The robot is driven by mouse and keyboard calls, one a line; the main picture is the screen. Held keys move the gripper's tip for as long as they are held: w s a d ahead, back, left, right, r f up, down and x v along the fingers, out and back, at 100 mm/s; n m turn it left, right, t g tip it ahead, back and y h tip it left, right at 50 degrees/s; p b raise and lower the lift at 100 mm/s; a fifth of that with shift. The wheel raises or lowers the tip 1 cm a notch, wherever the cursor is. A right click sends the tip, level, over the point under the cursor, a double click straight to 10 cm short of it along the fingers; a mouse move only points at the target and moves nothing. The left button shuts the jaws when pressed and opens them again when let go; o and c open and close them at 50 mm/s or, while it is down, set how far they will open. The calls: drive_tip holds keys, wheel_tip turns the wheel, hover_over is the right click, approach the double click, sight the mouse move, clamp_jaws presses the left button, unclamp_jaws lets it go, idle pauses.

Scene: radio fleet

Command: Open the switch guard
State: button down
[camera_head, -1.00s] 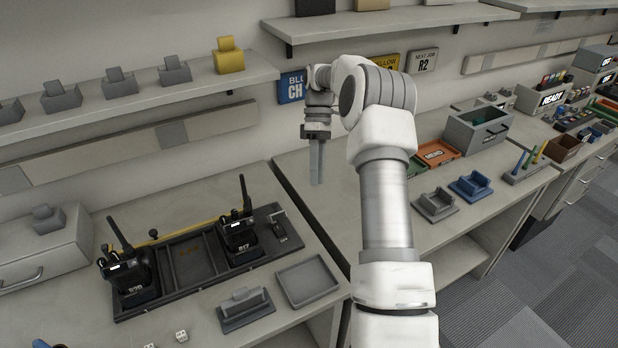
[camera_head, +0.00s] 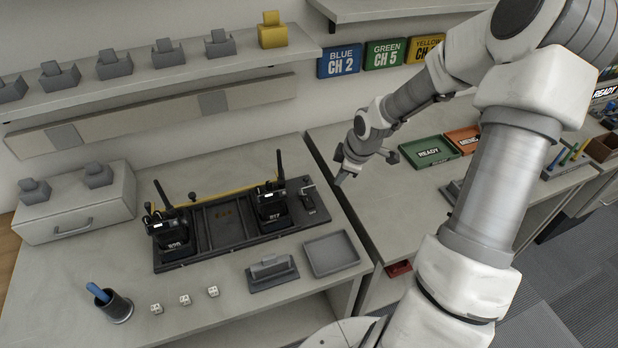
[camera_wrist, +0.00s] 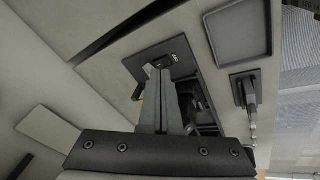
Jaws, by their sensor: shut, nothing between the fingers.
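The switch guard (camera_head: 308,197) is a small dark fitting at the right end of the black radio rack, beside the radio marked 817. In the wrist view a dark plate (camera_wrist: 180,48) with a small raised fitting lies beyond my fingertips, and the fingers partly cover it. I cannot tell whether the guard is up or down. My gripper (camera_head: 341,179) is shut and empty, up and to the right of the guard in the head view. In the wrist view my gripper's fingers (camera_wrist: 157,70) point toward the plate; contact cannot be made out.
The black rack (camera_head: 222,224) holds two upright radios with antennas, the left one (camera_head: 172,232) and the right one (camera_head: 271,208). A shelf (camera_head: 160,74) overhangs behind.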

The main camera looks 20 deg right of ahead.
drive_tip(key=s+a+r+n+t+y, duration=0.1)
drive_tip(key=s+a+r+t, duration=0.15)
drive_tip(key=a, duration=0.25)
drive_tip(key=w+r+b+x, duration=0.1)
drive_tip(key=w+b+x, duration=0.1)
drive_tip(key=x, duration=0.9)
drive_tip(key=shift+w+d+f, duration=0.15)
drive_tip(key=shift+w+d, duration=0.2)
drive_tip(key=shift+w, duration=0.05)
drive_tip(key=shift+w+g+p, duration=0.25)
drive_tip(key=shift+g+p, duration=0.2)
drive_tip(key=shift+p, duration=0.05)
drive_tip(key=shift+w+r+g+p, duration=0.2)
drive_tip(key=shift+r+g+p, duration=0.15)
drive_tip(key=shift+g+p, duration=0.2)
